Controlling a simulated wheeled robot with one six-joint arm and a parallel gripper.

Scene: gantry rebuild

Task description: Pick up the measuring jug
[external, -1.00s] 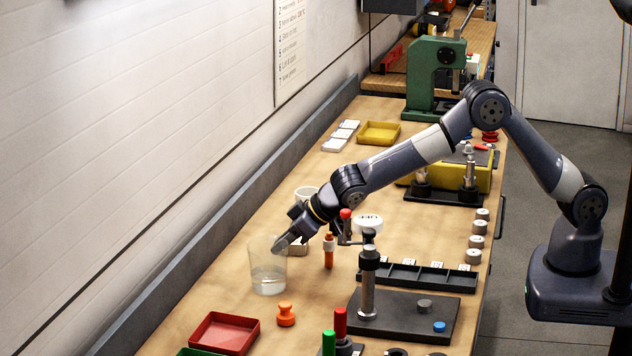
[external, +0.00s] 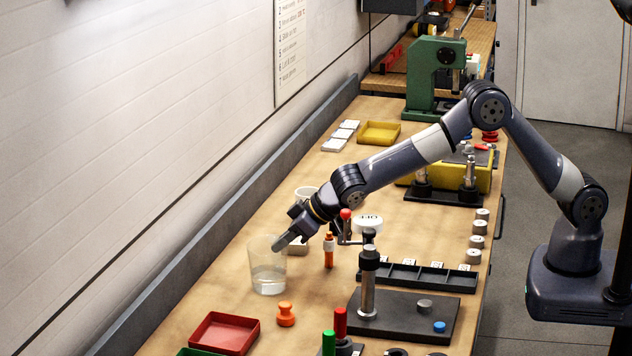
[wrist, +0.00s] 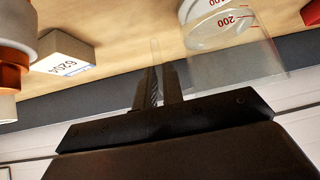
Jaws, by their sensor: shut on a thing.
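The measuring jug (external: 268,268) is a clear, see-through vessel standing upright on the bench, left of the orange-topped tool. My gripper (external: 277,246) reaches it from the upper right, its fingertips at the jug's upper right side. In the wrist view the jug (wrist: 232,62) shows red numbers and lies right of my fingers (wrist: 156,78). The fingers are close together on a thin clear strip of it, which looks like its handle. The exact contact is hard to see because the jug is transparent.
An orange tool (external: 329,252) stands close right of the jug, and a small orange knob (external: 286,314) in front. A red tray (external: 224,333) lies at front left. A white labelled box (wrist: 62,52) is near my fingers.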

